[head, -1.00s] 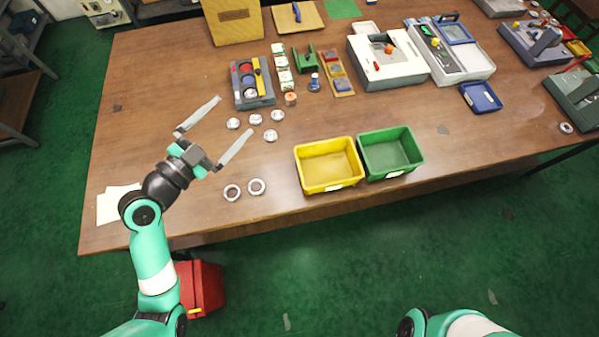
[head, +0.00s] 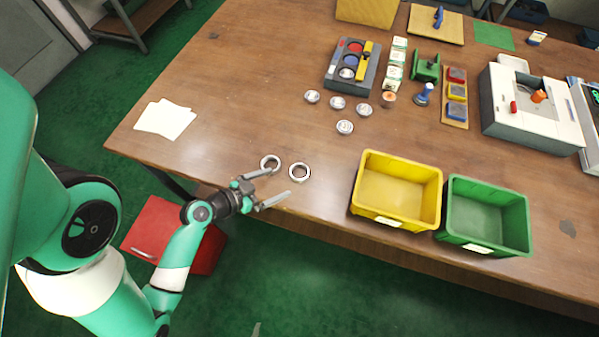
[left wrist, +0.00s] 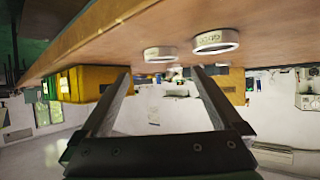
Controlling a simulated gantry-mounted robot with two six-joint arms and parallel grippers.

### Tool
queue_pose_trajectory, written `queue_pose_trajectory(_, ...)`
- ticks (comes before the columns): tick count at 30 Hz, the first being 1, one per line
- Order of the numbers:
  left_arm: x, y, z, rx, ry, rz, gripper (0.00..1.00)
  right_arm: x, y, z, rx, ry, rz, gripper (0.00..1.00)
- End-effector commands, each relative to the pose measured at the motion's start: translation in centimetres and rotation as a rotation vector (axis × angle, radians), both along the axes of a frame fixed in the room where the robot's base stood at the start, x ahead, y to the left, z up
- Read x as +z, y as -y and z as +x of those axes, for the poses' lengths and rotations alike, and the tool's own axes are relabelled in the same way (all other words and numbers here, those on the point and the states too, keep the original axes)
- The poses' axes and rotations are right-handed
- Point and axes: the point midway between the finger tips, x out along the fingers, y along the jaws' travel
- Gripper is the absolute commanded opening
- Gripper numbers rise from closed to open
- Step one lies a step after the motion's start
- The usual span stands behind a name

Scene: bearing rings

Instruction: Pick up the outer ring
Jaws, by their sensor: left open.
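Two silvery rings lie flat on the wooden table near its front edge: a left ring (head: 270,162) and a right ring (head: 300,172). I cannot tell which is the outer ring. My left gripper (head: 280,183) is open and empty at the table's front edge, its fingers pointing toward the rings and apart from them. In the left wrist view, which looks upside down, the gripper (left wrist: 161,73) has its fingers spread, and a larger ring (left wrist: 215,41) and a smaller-looking ring (left wrist: 160,54) show beyond the tips. My right gripper is out of view.
A yellow bin (head: 397,190) and a green bin (head: 485,216) stand to the right of the rings. Several small round parts (head: 344,127) lie behind the rings, near a grey tray (head: 352,66). White papers (head: 165,118) lie at the left. The table between papers and rings is clear.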

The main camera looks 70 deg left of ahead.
Motion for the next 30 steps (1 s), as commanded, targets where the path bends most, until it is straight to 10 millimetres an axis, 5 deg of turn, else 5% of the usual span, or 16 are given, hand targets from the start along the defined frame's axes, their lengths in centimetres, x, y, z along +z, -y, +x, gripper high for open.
queue_pose_trajectory(21, -3.5, -2.4, 6.8, -0.003, 0.001, 0.001, 1.00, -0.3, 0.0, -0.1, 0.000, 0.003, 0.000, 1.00)
queue_pose_trajectory(29, -3.6, -2.6, 7.1, 0.001, 0.002, 0.001, 1.00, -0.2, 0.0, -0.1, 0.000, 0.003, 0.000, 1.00)
queue_pose_trajectory(30, -3.6, -2.6, 7.1, 0.001, 0.002, 0.001, 0.93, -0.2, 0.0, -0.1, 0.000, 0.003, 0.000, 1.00)
